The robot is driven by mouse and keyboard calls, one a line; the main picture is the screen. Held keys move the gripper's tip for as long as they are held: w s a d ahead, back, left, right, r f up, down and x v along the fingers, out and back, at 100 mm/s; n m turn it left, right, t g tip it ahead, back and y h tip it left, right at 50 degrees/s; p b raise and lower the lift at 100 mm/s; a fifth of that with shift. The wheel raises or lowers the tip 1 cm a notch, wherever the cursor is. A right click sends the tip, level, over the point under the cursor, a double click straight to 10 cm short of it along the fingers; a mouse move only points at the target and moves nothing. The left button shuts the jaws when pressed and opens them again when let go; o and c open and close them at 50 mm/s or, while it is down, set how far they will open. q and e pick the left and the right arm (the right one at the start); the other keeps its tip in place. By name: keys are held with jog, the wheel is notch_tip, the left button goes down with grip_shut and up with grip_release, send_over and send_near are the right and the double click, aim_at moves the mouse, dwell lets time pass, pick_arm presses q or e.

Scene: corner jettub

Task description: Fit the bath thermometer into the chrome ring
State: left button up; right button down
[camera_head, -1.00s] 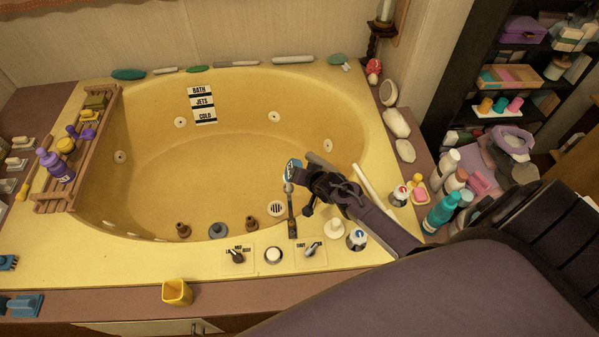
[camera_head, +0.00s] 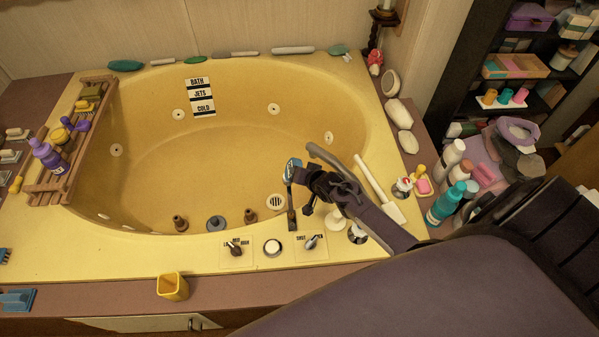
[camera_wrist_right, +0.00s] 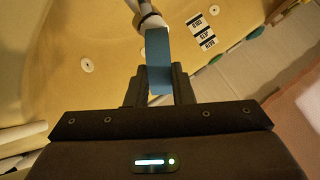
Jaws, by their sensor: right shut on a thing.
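My right gripper (camera_head: 303,176) is above the near right part of the tub, reaching in from the right. It is shut on a blue piece, apparently the bath thermometer (camera_head: 291,166). In the right wrist view the blue block (camera_wrist_right: 158,58) sits between the two dark fingers (camera_wrist_right: 159,88) and sticks out past their tips. A pale, curved grey-white part (camera_wrist_right: 148,18) is at its far end; I cannot tell whether it belongs to the thermometer or is the chrome ring. I cannot make out the ring for sure in the head view. My left gripper is not in view.
Knobs (camera_head: 272,247) line the near rim of the yellow tub (camera_head: 225,165). Bottles (camera_head: 446,203) crowd the right side. A wooden rack (camera_head: 52,188) lies across the left rim. A yellow cup (camera_head: 173,287) stands in front.

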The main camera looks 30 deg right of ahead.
jog(key=c, duration=1.2)
grip_release()
jog(key=p+v, duration=0.1)
jog(key=v, duration=0.6)
jog(key=shift+s+r+p, duration=0.25)
jog(key=shift+s+p, duration=0.1)
jog(key=shift+p, duration=0.05)
